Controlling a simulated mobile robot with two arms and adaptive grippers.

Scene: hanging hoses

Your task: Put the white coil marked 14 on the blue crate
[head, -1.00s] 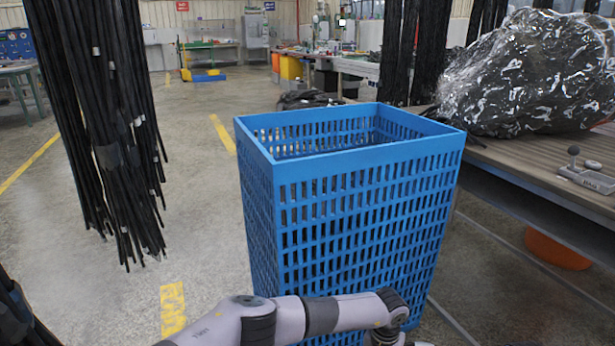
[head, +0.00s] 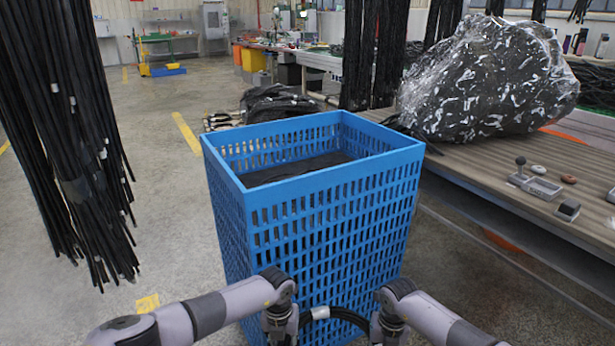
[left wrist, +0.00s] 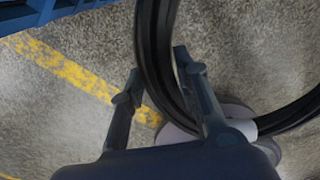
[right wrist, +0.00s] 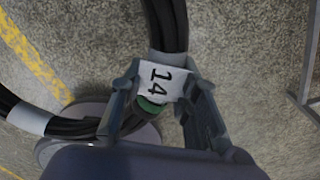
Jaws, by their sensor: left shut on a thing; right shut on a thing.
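The coil is black hose with white bands; a piece of it (head: 345,314) spans between my two grippers, low in front of the blue crate (head: 310,184). The white tag marked 14 (right wrist: 162,80) shows in the right wrist view. My right gripper (right wrist: 160,78) is shut on the coil at that tag. My left gripper (left wrist: 160,76) is shut on the coil, with the black strands (left wrist: 157,35) between its fingers. In the head view the lower part of the coil is out of frame. The open-topped crate stands upright with dark material (head: 298,168) inside.
A bench (head: 470,170) stands right of the crate, with a plastic-wrapped black bundle (head: 490,78) and small tools on it. Black hoses (head: 70,150) hang at the left. More black coils (head: 272,103) lie on the floor behind the crate.

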